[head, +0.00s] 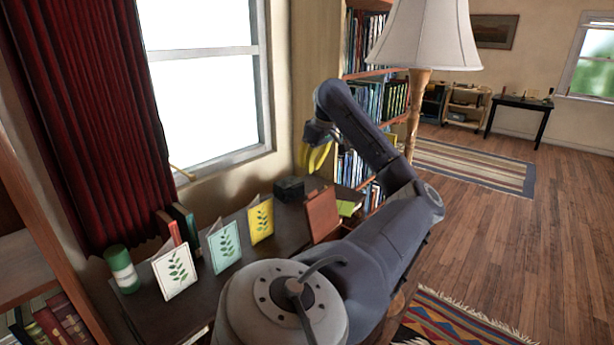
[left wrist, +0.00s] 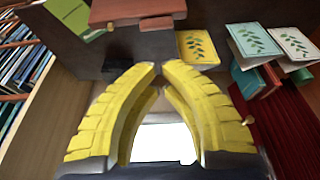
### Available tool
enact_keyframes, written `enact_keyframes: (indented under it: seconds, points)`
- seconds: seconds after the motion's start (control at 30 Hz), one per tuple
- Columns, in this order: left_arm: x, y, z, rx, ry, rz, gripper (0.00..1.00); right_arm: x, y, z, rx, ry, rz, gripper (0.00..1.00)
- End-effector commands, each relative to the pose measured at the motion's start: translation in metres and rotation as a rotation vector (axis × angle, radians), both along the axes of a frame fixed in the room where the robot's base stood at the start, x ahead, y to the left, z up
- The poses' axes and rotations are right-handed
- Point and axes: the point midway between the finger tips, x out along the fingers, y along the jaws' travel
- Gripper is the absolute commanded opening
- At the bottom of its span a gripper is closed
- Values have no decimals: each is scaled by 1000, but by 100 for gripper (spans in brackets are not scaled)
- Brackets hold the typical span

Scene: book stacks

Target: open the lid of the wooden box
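A reddish-brown wooden box (head: 322,213) stands on the dark desk, right of the cards. It shows as a flat tilted panel, and my arm hides its lower part. The box (left wrist: 138,10) also shows at the top of the left wrist view; whether its lid is raised is unclear. My left gripper (head: 318,158), with yellow fingers, hangs above the back of the desk, apart from the box. In the left wrist view its fingertips (left wrist: 159,70) nearly meet, with nothing seen between them. My right gripper is out of view.
A small dark box (head: 289,188) sits below the window. Leaf-print cards (head: 223,244), upright books and a green canister (head: 122,269) line the desk on the left. A lamp (head: 425,40) and a bookcase (head: 375,100) stand behind my arm. A green book (head: 348,208) lies right of the wooden box.

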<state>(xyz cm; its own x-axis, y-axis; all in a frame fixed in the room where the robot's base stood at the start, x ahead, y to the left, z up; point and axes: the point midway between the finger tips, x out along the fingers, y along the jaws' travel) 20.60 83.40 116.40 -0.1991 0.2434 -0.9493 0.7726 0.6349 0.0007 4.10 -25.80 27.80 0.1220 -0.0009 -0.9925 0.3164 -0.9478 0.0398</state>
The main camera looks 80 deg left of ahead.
Motion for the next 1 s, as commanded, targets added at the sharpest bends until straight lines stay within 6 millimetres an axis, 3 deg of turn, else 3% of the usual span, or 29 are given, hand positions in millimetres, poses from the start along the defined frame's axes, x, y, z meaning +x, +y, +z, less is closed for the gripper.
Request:
enact_keyframes:
  seconds: [0.23,0.67,0.87,1.0]
  points:
    - [3,-4,16,0,0,1,0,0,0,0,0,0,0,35]
    - [3,-4,19,-1,1,0,0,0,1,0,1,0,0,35]
    - [2,-3,11,-1,1,-1,0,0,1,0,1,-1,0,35]
    - [-2,1,-5,-1,3,0,0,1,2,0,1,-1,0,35]
